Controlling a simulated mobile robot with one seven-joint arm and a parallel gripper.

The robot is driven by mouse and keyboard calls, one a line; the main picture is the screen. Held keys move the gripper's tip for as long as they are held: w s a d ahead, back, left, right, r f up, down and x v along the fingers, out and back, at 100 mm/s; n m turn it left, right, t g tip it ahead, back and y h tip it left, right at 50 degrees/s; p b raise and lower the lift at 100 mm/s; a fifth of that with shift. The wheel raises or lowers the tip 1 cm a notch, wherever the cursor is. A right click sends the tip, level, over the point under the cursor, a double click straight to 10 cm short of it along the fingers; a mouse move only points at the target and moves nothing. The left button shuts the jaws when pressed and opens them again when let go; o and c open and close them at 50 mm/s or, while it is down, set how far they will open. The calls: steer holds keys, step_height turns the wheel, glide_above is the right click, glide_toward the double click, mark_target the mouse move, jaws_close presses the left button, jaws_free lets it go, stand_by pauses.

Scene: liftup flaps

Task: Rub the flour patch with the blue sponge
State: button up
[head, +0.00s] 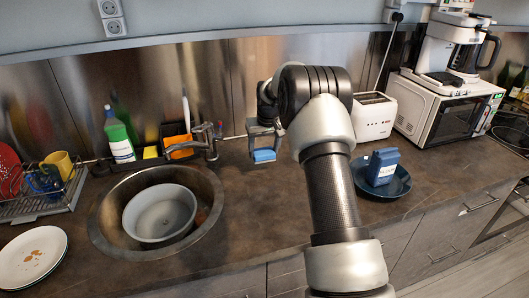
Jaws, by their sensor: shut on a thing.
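My gripper (263,145) points down over the counter, between the sink and my arm. It is shut on the blue sponge (264,156), which shows just below the fingers. The sponge is close to the counter, but I cannot tell whether it touches. I cannot make out a flour patch on the counter; my arm hides part of the worktop.
A sink (104,228) with a grey basin (160,207) is at left. A dish rack (45,205) and a stained white plate (33,257) are further left. A blue bowl (395,187) holding a blue container (382,165), a toaster (374,118) and a microwave (450,112) are at right.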

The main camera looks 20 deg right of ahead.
steer(key=shift+r+p, duration=0.5)
steer(key=shift+r, duration=0.85)
